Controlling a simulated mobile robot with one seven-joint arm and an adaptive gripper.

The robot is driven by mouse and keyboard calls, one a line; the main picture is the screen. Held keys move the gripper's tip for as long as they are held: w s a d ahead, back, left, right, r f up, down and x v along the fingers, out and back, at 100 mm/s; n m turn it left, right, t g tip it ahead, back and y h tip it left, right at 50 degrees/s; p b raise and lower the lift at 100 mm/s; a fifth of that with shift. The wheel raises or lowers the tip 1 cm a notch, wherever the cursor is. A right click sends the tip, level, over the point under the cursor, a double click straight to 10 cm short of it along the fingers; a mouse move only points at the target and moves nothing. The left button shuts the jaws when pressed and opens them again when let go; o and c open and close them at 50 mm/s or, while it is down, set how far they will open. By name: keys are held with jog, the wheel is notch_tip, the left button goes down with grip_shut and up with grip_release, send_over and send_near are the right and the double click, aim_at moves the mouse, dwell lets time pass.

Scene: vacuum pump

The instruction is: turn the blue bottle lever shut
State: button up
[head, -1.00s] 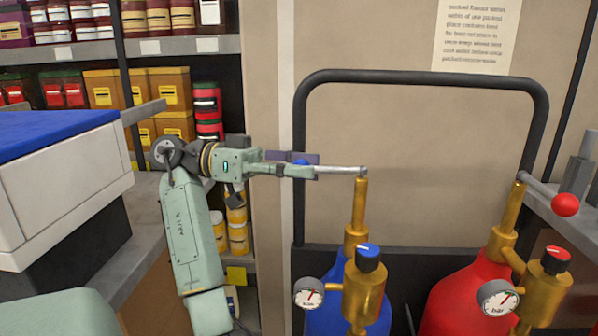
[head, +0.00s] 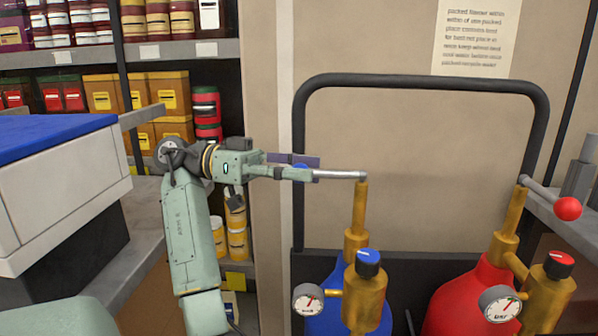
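The blue bottle (head: 335,318) stands on the floor at lower middle, with a brass valve post (head: 358,225) rising from it. Its grey lever (head: 340,175) sticks out to the left from the top of the post, nearly level in the picture. The lever's blue knob is mostly hidden at my gripper. My gripper (head: 293,167) reaches in from the left, its fingers at the knob end of the lever. Whether the fingers are closed on the knob or only around it, I cannot tell.
A red bottle (head: 470,300) with its own lever and red ball (head: 568,208) stands to the right. A black tube frame (head: 420,82) rises behind both bottles. Gauges and regulators jut out in front. Shelves with jars (head: 205,110) stand behind my arm. A blue-topped box (head: 60,170) is at left.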

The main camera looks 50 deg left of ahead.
jog(key=shift+o, duration=1)
notch_tip(320, 180, up, 10)
dwell(0.4)
